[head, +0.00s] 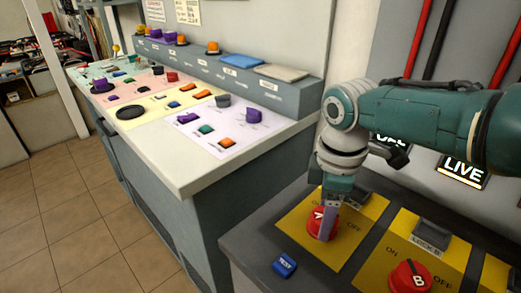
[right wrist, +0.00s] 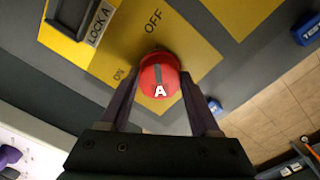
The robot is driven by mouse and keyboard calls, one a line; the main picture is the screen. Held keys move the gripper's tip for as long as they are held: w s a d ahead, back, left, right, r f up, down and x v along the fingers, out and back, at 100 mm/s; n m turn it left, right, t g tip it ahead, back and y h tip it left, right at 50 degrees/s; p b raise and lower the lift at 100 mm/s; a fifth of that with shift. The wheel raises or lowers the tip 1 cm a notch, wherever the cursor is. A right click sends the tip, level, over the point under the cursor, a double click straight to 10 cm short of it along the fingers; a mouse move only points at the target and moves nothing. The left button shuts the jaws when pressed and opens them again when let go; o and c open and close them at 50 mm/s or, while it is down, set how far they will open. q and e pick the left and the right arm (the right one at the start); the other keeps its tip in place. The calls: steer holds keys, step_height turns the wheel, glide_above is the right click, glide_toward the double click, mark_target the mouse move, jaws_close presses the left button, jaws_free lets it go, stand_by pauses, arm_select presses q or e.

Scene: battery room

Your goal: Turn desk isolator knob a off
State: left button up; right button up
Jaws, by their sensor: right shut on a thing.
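Knob A (head: 315,220) is a red round knob on a yellow plate (head: 291,229) on the dark desk at the right. My right gripper (head: 326,221) is shut on it from above, with a finger on the near side. In the right wrist view, knob A (right wrist: 160,80) sits between the two purple fingers (right wrist: 158,100). Its grey stripe points up toward the printed OFF; the printed ON is to the left. My left gripper is not in view.
Red knob B (head: 409,277) stands on another yellow plate to the right. A lit LIVE sign (head: 463,172) is on the wall behind. A console (head: 205,170) with coloured controls stands at the left.

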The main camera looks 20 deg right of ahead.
steer(key=o, duration=1.4)
steer(key=shift+c, duration=0.2)
steer(key=shift+r, duration=0.1)
steer(key=shift+r+p, duration=0.3)
steer(key=shift+r, duration=0.1)
step_height(320, 180, up, 8)
steer(key=p, duration=0.3)
steer(key=shift+s+f, duration=0.1)
steer(key=shift+f, duration=0.05)
steer(key=shift+a+r, duration=0.1)
steer(key=shift+r, duration=0.55)
steer(key=shift+s+f, duration=0.1)
